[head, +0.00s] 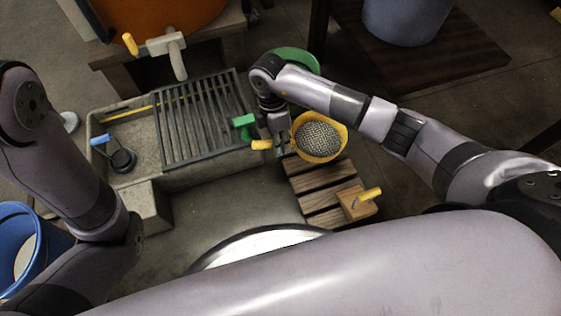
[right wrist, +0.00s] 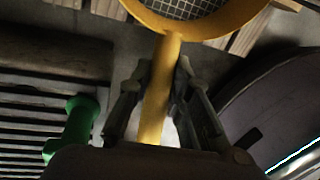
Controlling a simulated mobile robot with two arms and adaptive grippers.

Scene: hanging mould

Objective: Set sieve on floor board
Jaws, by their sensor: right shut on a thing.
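The sieve (head: 319,138) has a yellow rim, a grey mesh and a yellow handle. My right gripper (head: 280,146) is shut on its handle, which also shows between the fingers (right wrist: 156,95) in the right wrist view. The sieve's rim (right wrist: 195,30) is at the top there, with wooden slats behind it. The floor board (head: 318,185) is made of brown wooden slats. The sieve overlaps its far end in the head view; I cannot tell whether they touch. My left arm shows at the left, but its gripper is out of view.
A wooden block with a yellow peg (head: 357,201) stands on the board's near right part. A stone trough (head: 140,125) with a dark grate (head: 203,120) lies left. A green-handled thing (head: 243,122) is beside the gripper. A blue bucket (head: 28,245) stands far left.

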